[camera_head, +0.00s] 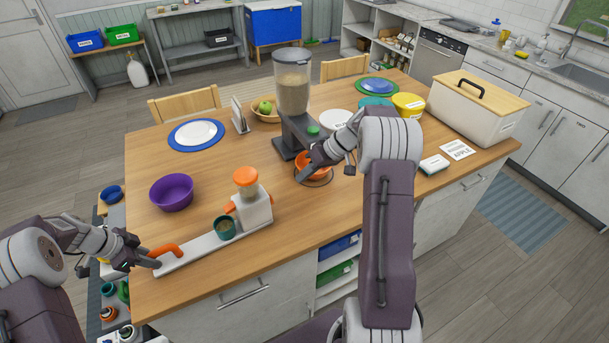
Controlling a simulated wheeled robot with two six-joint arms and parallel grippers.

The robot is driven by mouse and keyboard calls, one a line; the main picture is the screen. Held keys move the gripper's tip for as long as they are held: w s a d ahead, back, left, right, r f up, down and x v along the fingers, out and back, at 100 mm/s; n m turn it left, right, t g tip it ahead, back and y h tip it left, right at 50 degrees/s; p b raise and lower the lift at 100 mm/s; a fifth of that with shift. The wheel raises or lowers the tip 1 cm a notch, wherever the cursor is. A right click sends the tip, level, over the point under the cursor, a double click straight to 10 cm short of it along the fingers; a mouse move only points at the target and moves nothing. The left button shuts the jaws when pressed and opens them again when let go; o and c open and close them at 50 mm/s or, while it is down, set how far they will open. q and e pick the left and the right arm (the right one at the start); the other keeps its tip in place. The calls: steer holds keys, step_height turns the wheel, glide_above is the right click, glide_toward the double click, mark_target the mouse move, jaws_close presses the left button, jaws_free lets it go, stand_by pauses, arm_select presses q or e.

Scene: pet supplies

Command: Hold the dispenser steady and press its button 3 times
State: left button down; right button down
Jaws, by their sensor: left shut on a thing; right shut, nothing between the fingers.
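A small white dispenser (254,207) with an orange-capped clear hopper (246,182) stands on a long pale base plate (195,251). An orange handle (166,249) rises at the plate's left end. My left gripper (150,261) is shut on this handle. A teal cup (225,228) with brown contents sits on the plate before the dispenser. A taller grey dispenser (297,131) has a clear, filled hopper (293,82) and a green button (313,130).
A purple bowl (171,192) and a blue-rimmed plate (196,134) lie left on the wooden table (330,205). A fruit bowl (264,112) stands behind. A white bin (470,113), yellow tub (408,104) and cards are at right. The front middle is clear.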

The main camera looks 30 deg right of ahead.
arm_select(q)
steer(key=c, duration=1.1)
jaws_free()
steer(key=shift+c, duration=0.2)
steer(key=v, duration=1.2)
steer(key=shift+a, duration=0.15)
